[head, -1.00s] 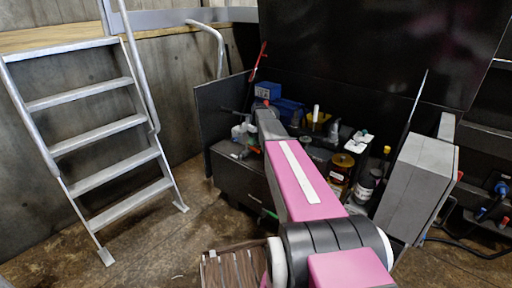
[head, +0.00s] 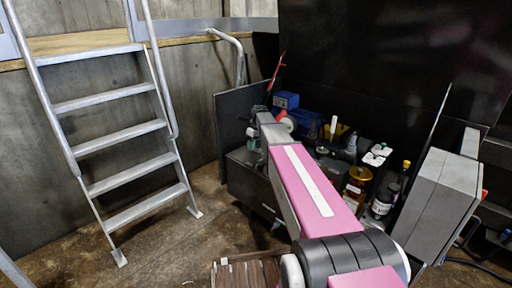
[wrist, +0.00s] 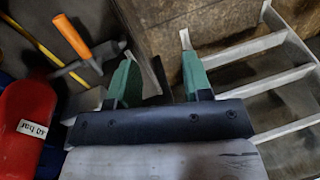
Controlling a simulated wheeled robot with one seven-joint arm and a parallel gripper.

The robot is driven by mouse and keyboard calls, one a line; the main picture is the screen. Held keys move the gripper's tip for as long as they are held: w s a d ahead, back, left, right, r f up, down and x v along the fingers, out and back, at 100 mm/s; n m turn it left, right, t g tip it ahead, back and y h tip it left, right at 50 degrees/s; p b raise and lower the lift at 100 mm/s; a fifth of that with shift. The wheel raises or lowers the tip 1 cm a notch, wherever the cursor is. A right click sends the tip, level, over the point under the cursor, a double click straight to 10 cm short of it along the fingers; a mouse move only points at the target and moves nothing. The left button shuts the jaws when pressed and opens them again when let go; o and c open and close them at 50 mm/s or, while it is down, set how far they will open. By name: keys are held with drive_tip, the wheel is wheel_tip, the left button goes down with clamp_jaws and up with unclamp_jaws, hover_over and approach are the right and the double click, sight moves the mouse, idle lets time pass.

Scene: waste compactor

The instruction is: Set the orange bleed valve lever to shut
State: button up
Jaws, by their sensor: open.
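In the head view my arm covers the spot in front of the cabinet, and I cannot make out the lever there.
A red cylinder (wrist: 22,125) with a "bar" label is left of my gripper. In the head view, bottles and boxes crowd the dark cabinet (head: 250,178). A metal ladder (head: 118,150) stands at left; a grey box (head: 433,200) is at right. Floor between ladder and cabinet is clear.

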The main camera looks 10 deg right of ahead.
drive_tip(key=shift+f, duration=0.15)
drive_tip(key=c, duration=0.7)
drive_tip(key=f+h, duration=0.1)
drive_tip(key=f, duration=0.1)
drive_tip(key=s+f+h, duration=0.1)
drive_tip(key=h, duration=0.1)
drive_tip(key=s+f+m+h, duration=0.1)
drive_tip(key=f, duration=0.1)
drive_tip(key=shift+s+d+f+h, duration=0.1)
drive_tip(key=shift+d+f+h, duration=0.2)
drive_tip(key=shift+f, duration=0.05)
clamp_jaws()
drive_tip(key=s+a+f+n+t+h, duration=0.1)
drive_tip(key=a+f+t+h, duration=0.3)
drive_tip(key=t+h, duration=0.6)
drive_tip(key=shift+g+h, duration=0.5)
drive_tip(key=x, duration=1.2)
drive_tip(key=shift+d+r, duration=0.15)
drive_tip(key=shift+d, duration=0.25)
